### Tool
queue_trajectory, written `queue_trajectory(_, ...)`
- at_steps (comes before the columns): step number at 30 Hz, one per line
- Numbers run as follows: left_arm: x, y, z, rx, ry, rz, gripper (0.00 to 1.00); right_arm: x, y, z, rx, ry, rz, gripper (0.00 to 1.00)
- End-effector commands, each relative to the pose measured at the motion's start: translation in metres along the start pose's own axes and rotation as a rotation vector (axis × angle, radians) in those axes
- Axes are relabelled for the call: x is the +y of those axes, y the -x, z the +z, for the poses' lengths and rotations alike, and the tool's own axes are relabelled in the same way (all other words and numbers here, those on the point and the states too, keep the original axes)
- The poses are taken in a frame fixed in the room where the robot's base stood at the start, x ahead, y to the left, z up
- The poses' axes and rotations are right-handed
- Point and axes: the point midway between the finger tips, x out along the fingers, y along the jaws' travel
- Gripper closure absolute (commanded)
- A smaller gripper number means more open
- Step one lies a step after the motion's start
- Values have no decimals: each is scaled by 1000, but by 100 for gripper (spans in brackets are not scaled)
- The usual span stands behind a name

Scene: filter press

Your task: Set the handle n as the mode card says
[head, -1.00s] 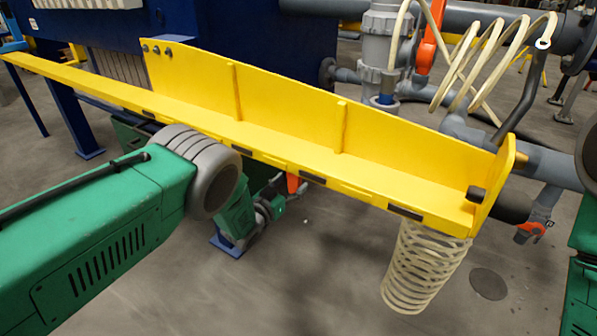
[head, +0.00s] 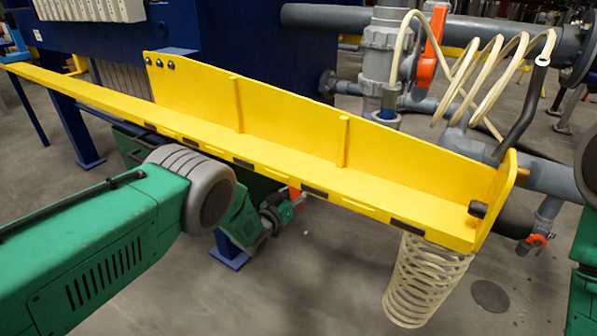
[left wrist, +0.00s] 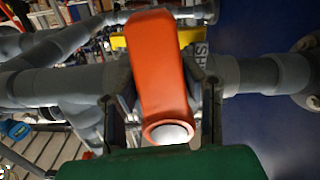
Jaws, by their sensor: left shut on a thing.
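In the left wrist view an orange handle (left wrist: 160,70) stands between the two dark fingers of my left gripper (left wrist: 163,112), which is shut on it. Its near end has a pale round cap. In the head view my left gripper (head: 284,208) is below the yellow beam, partly hidden, with a bit of the orange handle (head: 295,193) showing beside it. Another orange handle (head: 432,46) stands upright on the grey pipework, and a third (head: 537,240) is low at the right. No letter n and no mode card can be made out. My right gripper is out of view.
A long yellow beam (head: 290,158) crosses above my left gripper. A pale coiled hose (head: 425,280) hangs under its right end, and another coil (head: 490,70) is above. Grey pipes (left wrist: 70,85) run behind the held handle. The floor at the lower middle is clear.

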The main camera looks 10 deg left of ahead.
Motion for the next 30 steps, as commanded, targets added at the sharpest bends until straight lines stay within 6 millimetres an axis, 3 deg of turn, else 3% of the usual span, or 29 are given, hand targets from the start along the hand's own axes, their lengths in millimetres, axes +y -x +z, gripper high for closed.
queue_trajectory(13,29,0,-7,1,441,6,100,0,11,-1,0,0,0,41)
queue_trajectory(30,50,0,-26,2,917,8,100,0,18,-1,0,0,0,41)
